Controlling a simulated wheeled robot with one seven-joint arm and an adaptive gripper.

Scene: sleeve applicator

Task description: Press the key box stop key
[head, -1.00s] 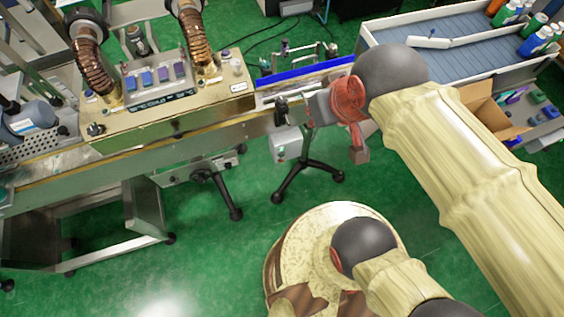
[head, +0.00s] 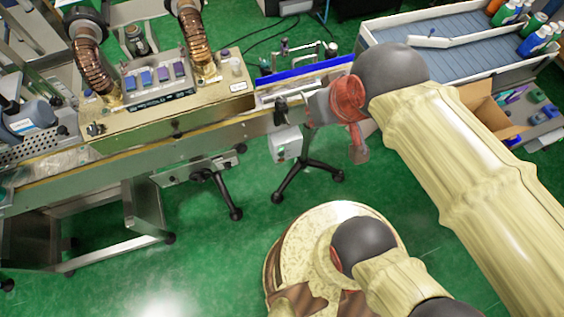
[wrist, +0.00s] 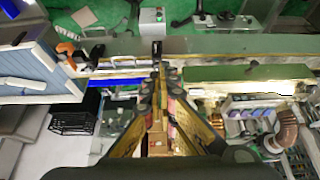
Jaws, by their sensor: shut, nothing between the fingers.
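The key box is a small light grey box (head: 286,143) below the near edge of the conveyor in the head view. It also shows at the top of the wrist view (wrist: 151,20), with small keys on its face, one greenish. Which key is the stop key is too small to tell. My gripper (wrist: 160,68) is shut and empty, its fingers pointing toward the conveyor edge in the wrist view. In the head view my gripper (head: 312,108) is partly hidden by my wrist, above and right of the box and apart from it.
The conveyor (head: 200,140) carries a sleeve machine (head: 165,95) with two ribbed brown hoses. A dark knob (head: 281,111) stands at the conveyor edge above the box. Green floor below the box is open around a tripod stand (head: 308,180).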

